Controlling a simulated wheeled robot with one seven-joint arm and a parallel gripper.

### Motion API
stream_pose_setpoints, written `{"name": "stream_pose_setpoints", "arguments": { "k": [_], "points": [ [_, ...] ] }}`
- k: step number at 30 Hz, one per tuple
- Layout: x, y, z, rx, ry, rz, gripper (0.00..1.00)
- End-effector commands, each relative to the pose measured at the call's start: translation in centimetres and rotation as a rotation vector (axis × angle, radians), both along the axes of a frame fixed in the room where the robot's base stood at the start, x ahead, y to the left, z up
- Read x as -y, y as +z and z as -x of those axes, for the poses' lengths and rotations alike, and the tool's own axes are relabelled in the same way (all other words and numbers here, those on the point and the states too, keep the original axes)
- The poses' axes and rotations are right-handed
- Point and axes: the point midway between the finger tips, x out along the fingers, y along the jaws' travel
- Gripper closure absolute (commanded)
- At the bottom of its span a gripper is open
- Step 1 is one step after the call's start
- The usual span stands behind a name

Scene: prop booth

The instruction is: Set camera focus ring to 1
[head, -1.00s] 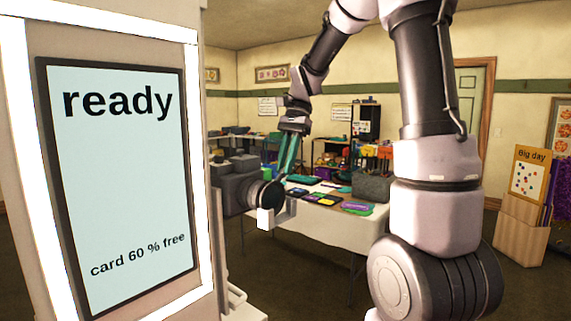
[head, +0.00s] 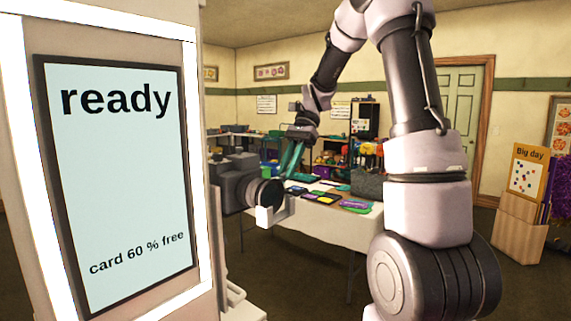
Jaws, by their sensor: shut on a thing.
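The dark camera (head: 238,188) is mounted beside the booth, its round lens with the focus ring (head: 264,193) facing right. My gripper (head: 286,174) reaches down from behind, its long teal fingers ending at the right side of the lens. It is shut on the focus ring, though the contact itself is small and partly hidden. The ring's marks and its setting cannot be read from here. A white block on a bracket (head: 265,215) sits just below the front of the lens.
The booth screen (head: 118,180) at left reads "ready" and "card 60 % free". A white-clothed table (head: 340,220) with colourful props stands behind the camera. A wooden stand with a "Big day" sign (head: 527,178) is at right. The dark floor between is clear.

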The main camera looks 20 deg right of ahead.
Motion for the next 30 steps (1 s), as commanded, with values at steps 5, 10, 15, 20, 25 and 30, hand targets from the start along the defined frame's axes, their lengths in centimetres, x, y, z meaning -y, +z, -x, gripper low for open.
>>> {"name": "stream_pose_setpoints", "arguments": {
  "k": [5,10,15,20,25,30],
  "points": [
    [0.7,-1.8,-0.6,-0.101,-0.006,-0.136,1.00],
    [1.0,-3.4,-0.8,-0.197,-0.005,-0.267,1.00],
    [1.1,-5.1,-0.8,-0.291,-0.006,-0.397,1.00],
    [1.0,-6.5,-0.7,-0.368,-0.004,-0.509,1.00],
    [0.8,-7.7,-0.5,-0.439,-0.002,-0.604,1.00],
    [0.5,-8.4,-0.4,-0.455,0.001,-0.630,1.00]
  ]
}}
